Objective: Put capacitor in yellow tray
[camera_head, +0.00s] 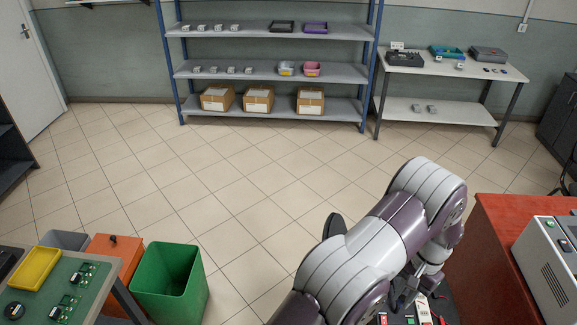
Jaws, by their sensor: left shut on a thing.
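The yellow tray (36,268) lies on the green-topped table at the lower left. It looks empty from here. My left gripper (405,299) points down at the lower right, far from the tray, over a dark surface with red and white parts. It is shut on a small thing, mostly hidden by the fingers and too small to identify. I cannot make out the capacitor for certain anywhere. My right gripper is not in view.
Circuit boards (64,308) lie near the tray. A green bin (170,283) and an orange bin (115,262) stand beside that table. A red-topped table (497,250) with a grey machine (550,270) is close right of my arm. Open tiled floor lies between.

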